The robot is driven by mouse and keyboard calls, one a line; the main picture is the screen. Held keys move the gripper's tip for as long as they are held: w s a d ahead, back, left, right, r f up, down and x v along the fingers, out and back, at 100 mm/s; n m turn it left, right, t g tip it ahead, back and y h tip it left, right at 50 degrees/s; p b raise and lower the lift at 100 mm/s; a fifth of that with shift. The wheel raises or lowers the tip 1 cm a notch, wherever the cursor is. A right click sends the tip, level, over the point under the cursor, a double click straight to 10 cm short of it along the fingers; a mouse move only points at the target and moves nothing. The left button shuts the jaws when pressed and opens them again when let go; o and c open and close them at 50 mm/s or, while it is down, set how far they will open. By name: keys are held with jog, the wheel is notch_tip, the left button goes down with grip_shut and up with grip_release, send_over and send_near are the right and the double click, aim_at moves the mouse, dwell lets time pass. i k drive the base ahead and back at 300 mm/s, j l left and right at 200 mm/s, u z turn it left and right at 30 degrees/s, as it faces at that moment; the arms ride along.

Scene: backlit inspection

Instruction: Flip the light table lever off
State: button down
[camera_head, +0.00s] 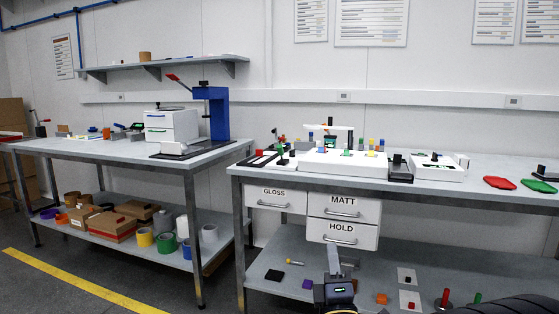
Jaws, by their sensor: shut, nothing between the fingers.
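The light table seems to be the low white box (315,164) on the right bench, with several small coloured pieces on top. Just left of it a small upright piece with a red tip (275,159) stands by black and white strips; it may be the lever, but it is too small to tell its position. My gripper (334,248) rises from the bottom edge, in front of the right bench's lower part. Its grey fingers point up and are together and empty. In the picture they end below the HOLD drawer, apart from the light table.
Red (499,183) and green (539,186) flat pieces lie farther right. A blue press (219,115) stands on the left bench. Small items lie on the lower shelf (275,263).

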aim_at(280, 148)
jog(key=i+j, duration=0.25)
jog(key=i, duration=0.3)
jog(key=i+j+z, duration=0.15)
jog(key=i, duration=0.4)
jog(key=i+j, duration=0.4)
jog(key=i+z, duration=0.05)
jog(key=i, duration=0.05)
